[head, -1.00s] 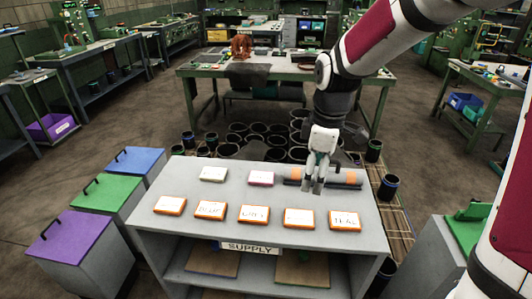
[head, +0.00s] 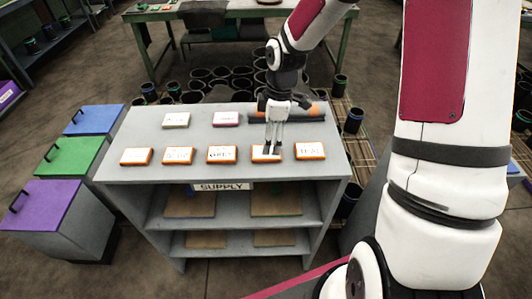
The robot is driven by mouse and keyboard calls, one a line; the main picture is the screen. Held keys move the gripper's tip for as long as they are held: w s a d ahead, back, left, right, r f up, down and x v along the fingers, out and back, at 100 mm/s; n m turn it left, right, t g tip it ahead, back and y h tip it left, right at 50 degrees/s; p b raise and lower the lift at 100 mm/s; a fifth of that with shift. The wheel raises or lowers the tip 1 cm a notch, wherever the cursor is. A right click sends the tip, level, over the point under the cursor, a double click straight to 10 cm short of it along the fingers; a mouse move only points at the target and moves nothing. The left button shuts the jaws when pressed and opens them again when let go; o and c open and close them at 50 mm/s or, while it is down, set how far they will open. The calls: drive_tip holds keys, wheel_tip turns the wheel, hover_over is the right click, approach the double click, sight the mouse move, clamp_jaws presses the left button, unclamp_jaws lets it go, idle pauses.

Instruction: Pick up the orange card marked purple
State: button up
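Several orange-edged cards with white labelled faces lie in a front row on the grey supply shelf top (head: 133,141). From the left they are the first card (head: 136,156), the second card (head: 178,155), the third card (head: 220,155), the fourth card (head: 258,154) and the fifth card (head: 310,151). The lettering is too small to read surely; the third looks like GREY and the fifth like TEAL. My gripper (head: 271,152) points down at the fourth card, its fingertips over or touching it and partly hiding it. I cannot tell whether the fingers grip it.
Behind the row lie a pale card (head: 176,120), a pink-edged card (head: 226,119) and a dark roll with an orange band (head: 300,113). Blue (head: 95,119), green (head: 72,156) and purple (head: 42,206) lidded bins stand at the left. Several black pots stand behind.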

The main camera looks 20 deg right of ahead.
drive_tip(key=f, duration=0.2)
drive_tip(key=a+f, duration=0.1)
drive_tip(key=f, duration=0.2)
drive_tip(key=shift+w, duration=0.1)
drive_tip(key=c, duration=1.2)
